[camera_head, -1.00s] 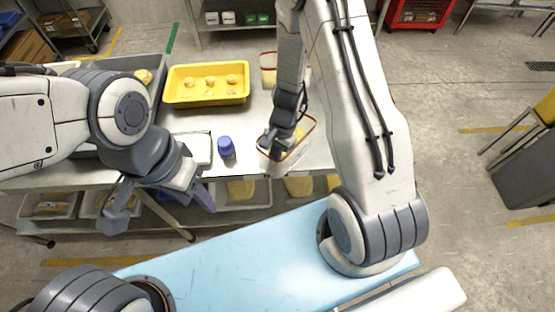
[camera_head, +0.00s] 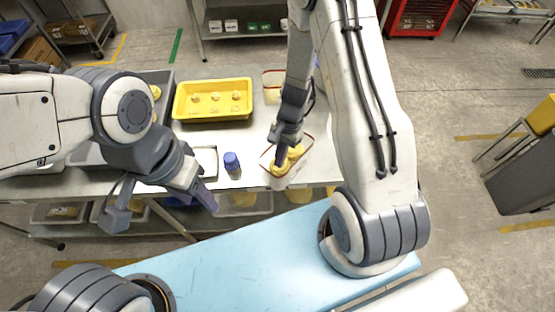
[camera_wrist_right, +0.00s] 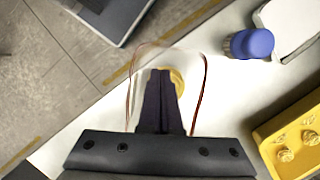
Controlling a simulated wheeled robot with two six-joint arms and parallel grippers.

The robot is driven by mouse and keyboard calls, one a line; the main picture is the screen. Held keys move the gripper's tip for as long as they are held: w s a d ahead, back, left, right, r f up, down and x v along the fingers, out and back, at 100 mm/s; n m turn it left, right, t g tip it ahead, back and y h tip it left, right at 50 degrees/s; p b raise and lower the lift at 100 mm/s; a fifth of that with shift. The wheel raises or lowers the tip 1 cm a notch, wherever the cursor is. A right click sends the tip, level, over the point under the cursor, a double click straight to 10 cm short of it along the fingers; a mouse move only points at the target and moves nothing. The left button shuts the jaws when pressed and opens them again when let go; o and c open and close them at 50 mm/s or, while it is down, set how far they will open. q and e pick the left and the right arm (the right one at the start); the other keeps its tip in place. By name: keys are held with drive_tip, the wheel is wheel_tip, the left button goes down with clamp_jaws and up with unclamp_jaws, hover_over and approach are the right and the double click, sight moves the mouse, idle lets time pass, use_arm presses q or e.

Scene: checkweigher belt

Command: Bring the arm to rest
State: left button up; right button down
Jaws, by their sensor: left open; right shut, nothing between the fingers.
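My right gripper (camera_head: 282,148) is shut and empty. It points down over a clear container (camera_head: 306,146) with a red rim near the table's front edge. Yellow pieces (camera_head: 297,151) lie in that container. In the right wrist view, the closed fingers (camera_wrist_right: 160,75) overlap the container's rim (camera_wrist_right: 204,80) and partly hide a yellow piece (camera_wrist_right: 178,82); I cannot tell whether they touch. My left gripper (camera_head: 163,210) is open and empty, its fingers spread in front of the table's left part.
A yellow tray (camera_head: 182,115) with several pieces stands on the table. A blue-capped jar (camera_head: 232,162) stands left of the red-rimmed container; it also shows in the right wrist view (camera_wrist_right: 252,43). Another clear container (camera_head: 271,93) stands behind. A grey bin is at the left, partly hidden.

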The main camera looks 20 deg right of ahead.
drive_tip(key=shift+p+v, duration=0.45)
drive_tip(key=shift+v, duration=0.4)
drive_tip(key=shift+a+r, duration=0.15)
drive_tip(key=s+a+r+n+b, duration=0.5)
drive_tip(key=a+r+n, duration=0.4)
drive_tip(key=a+r, duration=0.1)
drive_tip(key=s+a+r+n+t+h+b, duration=0.1)
drive_tip(key=s+r+n+b, duration=0.2)
drive_tip(key=s+r+n, duration=0.3)
drive_tip(key=shift+s+a+n+t+h, duration=0.35)
drive_tip(key=shift+s+n, duration=1.45)
drive_tip(key=shift+s, duration=1.1)
drive_tip(key=shift+d+r, duration=0.1)
drive_tip(key=shift+r, duration=0.05)
